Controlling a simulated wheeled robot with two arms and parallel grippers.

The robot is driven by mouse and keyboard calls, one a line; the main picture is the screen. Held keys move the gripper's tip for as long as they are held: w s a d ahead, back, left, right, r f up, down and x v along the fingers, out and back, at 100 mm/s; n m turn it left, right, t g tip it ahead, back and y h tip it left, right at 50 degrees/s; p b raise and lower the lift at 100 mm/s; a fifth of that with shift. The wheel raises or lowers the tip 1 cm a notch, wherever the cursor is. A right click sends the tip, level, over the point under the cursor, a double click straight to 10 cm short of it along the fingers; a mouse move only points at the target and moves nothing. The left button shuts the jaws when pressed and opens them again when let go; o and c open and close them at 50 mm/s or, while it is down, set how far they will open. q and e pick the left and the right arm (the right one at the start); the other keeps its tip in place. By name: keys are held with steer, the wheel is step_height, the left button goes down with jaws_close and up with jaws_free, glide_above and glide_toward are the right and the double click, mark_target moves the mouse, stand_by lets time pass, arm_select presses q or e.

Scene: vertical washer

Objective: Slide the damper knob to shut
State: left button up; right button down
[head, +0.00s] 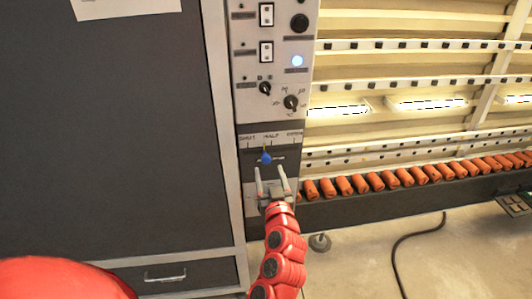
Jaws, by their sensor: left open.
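The blue damper knob (265,158) sits on a dark slot panel (287,160) low on the grey control column. A label strip (270,137) above it reads SHUT at the left, HALF in the middle and a word like OPEN at the right. The knob stands just left of the HALF mark. My left gripper (271,172), on a red arm, is open just below the knob, with its two fingers pointing up at it. The fingers look apart from the knob, though depth is hard to judge. My right gripper is not in view.
A dark cabinet (110,140) stands left. Orange rollers (375,181) line the washer's base at right. A black hose (400,245) lies on the floor.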

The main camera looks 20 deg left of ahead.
mark_target(266, 162)
arm_select(q)
steer(key=p+x, duration=0.2)
steer(key=x, duration=0.4)
steer(key=shift+w+a, duration=0.1)
steer(key=shift+w, duration=0.1)
jaws_close()
stand_by(1.2)
